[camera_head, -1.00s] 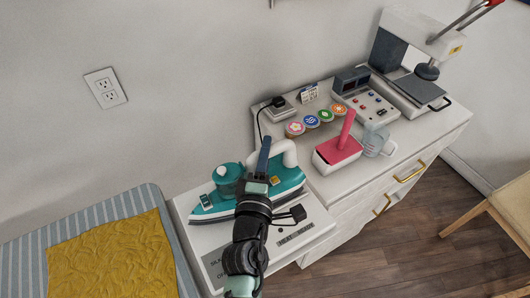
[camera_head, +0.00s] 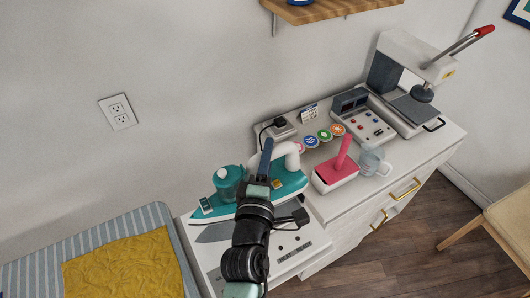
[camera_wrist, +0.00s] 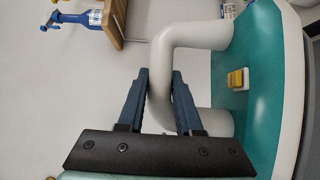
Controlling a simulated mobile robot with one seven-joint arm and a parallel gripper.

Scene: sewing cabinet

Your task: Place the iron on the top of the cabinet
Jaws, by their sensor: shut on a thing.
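The iron (camera_head: 287,183) is teal with a white handle and a clear-teal tank at its left end. My gripper (camera_head: 266,160) is shut on the iron's white handle; the wrist view shows both dark fingers (camera_wrist: 162,88) closed around the handle (camera_wrist: 185,95). In the head view the iron appears raised a little above its white stand (camera_head: 212,257). The white cabinet top (camera_head: 397,152) lies to the right of the iron. My arm hides part of the iron and stand.
A yellow cloth (camera_head: 125,262) lies on a striped board at left. A wooden shelf (camera_head: 335,8) hangs above.

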